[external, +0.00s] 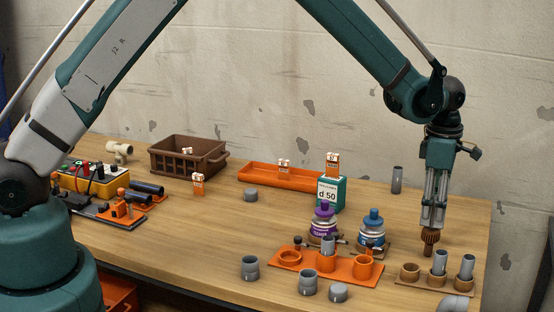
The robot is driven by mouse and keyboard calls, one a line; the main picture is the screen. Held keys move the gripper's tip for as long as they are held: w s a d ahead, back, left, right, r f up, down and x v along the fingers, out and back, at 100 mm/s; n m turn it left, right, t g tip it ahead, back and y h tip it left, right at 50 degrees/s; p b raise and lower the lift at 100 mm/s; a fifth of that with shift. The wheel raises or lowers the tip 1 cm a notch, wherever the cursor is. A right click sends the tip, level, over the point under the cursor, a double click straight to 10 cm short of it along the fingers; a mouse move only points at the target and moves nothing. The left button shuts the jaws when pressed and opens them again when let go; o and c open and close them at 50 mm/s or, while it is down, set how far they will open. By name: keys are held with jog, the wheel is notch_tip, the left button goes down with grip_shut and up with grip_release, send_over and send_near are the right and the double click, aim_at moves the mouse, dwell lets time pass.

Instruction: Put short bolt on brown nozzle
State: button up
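My gripper (432,226) is at the right of the table, pointing down. Its fingers are close together at the top of a brown ribbed piece (428,241) with a narrower lower end, and seem shut on it. This piece looks like the brown nozzle, but I cannot be sure. It is behind the brown rack (424,281); whether its lower end touches the table is not clear. The rack has an empty-looking left cup (410,270) and two grey tubes, one (440,262) in the middle and one (467,266) at the right. I cannot pick out a short bolt.
An orange rack (312,267), purple (323,221) and blue (372,230) bottles stand left of my gripper. Loose grey fittings (250,268) lie along the front edge. A grey tube (397,180) stands behind. A brown crate (187,155) and orange tray (262,177) are at the back.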

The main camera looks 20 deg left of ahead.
notch_tip(320, 180, up, 11)
jog(key=shift+s+r, duration=0.1)
jog(key=shift+r, duration=0.1)
dwell(0.4)
dwell(0.5)
